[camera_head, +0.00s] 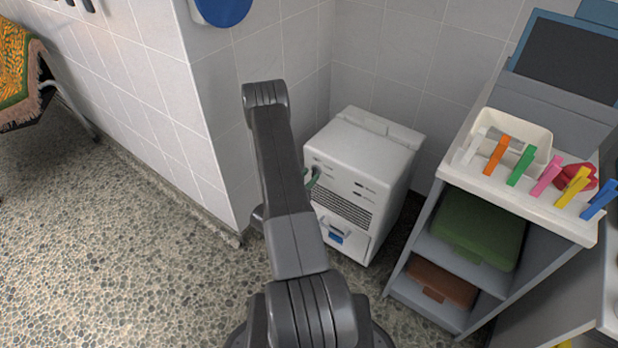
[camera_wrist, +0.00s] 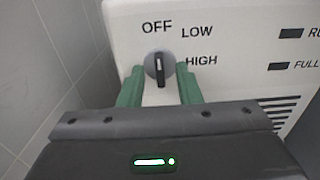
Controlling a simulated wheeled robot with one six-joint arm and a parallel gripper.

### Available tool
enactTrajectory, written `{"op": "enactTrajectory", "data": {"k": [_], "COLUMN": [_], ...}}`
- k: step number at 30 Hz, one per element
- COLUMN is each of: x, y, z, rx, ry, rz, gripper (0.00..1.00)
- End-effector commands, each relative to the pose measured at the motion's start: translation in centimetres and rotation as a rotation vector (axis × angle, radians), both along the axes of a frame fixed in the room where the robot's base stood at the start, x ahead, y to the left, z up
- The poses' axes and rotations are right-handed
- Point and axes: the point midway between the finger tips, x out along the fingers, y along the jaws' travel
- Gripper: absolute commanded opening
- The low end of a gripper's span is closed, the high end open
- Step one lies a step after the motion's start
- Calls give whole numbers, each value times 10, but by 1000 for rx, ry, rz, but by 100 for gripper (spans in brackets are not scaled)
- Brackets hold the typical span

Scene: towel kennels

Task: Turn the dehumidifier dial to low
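The white dehumidifier (camera_head: 365,150) stands on the floor in the wall corner; its front panel (camera_wrist: 240,45) fills much of the wrist view. The dial (camera_wrist: 160,68) is a round grey knob with a black bar. The bar stands upright in line with the OFF label, with LOW and HIGH to the right. My gripper (camera_wrist: 160,76) is open, its green fingers on the left and right of the dial with gaps showing. In the head view my gripper (camera_head: 313,177) is at the panel's upper left, partly behind my arm, and the dial is hidden.
A grey shelf cart (camera_head: 475,190) with coloured clips, a white bin (camera_head: 525,125) and folded towels stands to the right. A tiled wall corner (camera_head: 215,130) is close on the left. The speckled floor (camera_head: 110,250) is open at left.

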Motion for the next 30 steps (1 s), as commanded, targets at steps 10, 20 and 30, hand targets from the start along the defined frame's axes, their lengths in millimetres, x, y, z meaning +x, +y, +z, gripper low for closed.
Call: {"op": "enactTrajectory", "data": {"k": [10,20,30], "x": [6,6,6], "y": [-5,-4,-5], "z": [0,0,-2], "rx": [-1,-1,51], "ry": [0,1,-36], "rz": [1,1,0], "gripper": [31,0,0]}}
